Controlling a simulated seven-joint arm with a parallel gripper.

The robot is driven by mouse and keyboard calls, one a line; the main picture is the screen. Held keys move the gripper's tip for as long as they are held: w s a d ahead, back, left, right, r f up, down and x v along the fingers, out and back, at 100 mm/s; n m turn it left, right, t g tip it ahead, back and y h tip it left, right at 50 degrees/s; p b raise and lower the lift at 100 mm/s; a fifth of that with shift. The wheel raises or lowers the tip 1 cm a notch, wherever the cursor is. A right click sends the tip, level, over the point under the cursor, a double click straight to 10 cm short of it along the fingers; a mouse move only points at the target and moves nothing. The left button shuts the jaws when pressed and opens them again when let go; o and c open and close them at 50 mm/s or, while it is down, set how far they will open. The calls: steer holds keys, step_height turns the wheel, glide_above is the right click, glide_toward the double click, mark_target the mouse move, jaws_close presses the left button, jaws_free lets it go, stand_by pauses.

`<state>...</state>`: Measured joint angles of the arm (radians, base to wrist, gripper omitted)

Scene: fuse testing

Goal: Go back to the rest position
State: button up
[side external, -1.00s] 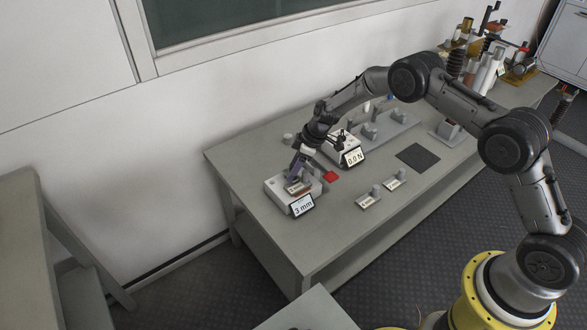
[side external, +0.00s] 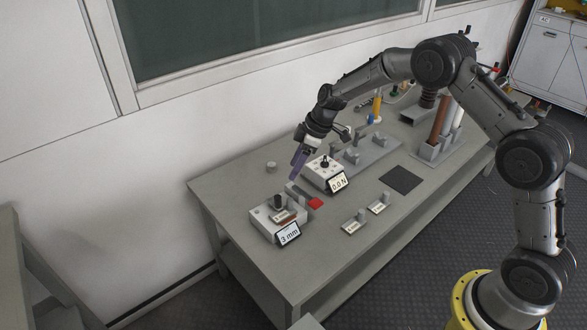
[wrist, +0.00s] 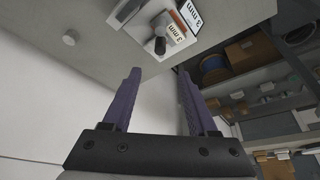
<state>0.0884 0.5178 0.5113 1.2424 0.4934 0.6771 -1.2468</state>
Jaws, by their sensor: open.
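My gripper (side external: 299,161) is above the left part of the workbench, raised clear of it. Its two purple fingers are spread apart with nothing between them, as the wrist view (wrist: 155,88) also shows. Below it stands a white test device (side external: 262,219) with a "3 mm" display (side external: 288,233). A dark cylindrical piece (side external: 278,202) stands on this device, and it also shows in the wrist view (wrist: 160,44). A small labelled block lies in front of that piece.
A second device with a "0.0 N" display (side external: 337,183) stands close by, with a red pad (side external: 315,203) nearby. Two labelled blocks with grey posts (side external: 354,224) and a dark mat (side external: 402,180) lie to the right. The bench's front (side external: 330,250) is clear.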

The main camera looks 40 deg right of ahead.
steer(key=s+a+r+t, duration=0.1)
steer(key=s+r+t, duration=0.15)
steer(key=r, duration=0.85)
steer(key=s+a+r+t, duration=0.1)
steer(key=s+r, duration=0.2)
steer(key=r, duration=0.7)
steer(key=s+r, duration=0.6)
steer(key=s, duration=0.1)
steer(key=s+d+r+m+h, duration=0.1)
steer(key=s+r+m+h, duration=0.15)
steer(key=s, duration=1.35)
steer(key=s+d+f+m, duration=0.2)
steer(key=s+f+m, duration=0.4)
steer(key=s, duration=0.5)
step_height(320, 180, down, 3)
steer(key=shift+s+d+r+m+g+h, duration=0.15)
steer(key=shift+d+r+m+g+h, duration=0.05)
steer(key=shift+d+m+g+h, duration=0.2)
